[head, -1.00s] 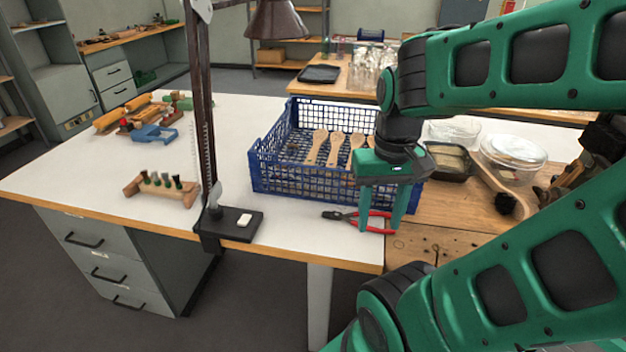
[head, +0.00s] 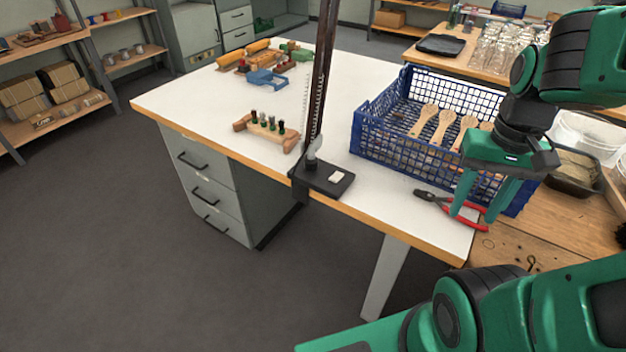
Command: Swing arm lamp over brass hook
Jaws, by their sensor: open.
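The arm lamp's dark upright post (head: 321,75) rises from a black base (head: 322,178) clamped at the front edge of the white table. A small white block or switch sits on that base. The lamp's head and upper arm are out of frame now. I cannot make out a brass hook. My gripper (head: 484,212) is open, pointing down in front of the blue crate, to the right of the lamp base. Its fingers overlap red-handled pliers (head: 432,197) in the picture; I cannot tell whether they touch.
A blue crate (head: 368,137) holds several wooden brush handles (head: 424,121). A wooden rack with dark tufts (head: 266,127) and a blue tool (head: 267,79) lie on the white table (head: 196,96). A wooden bench (head: 517,233) with containers adjoins at right. Floor at left is clear.

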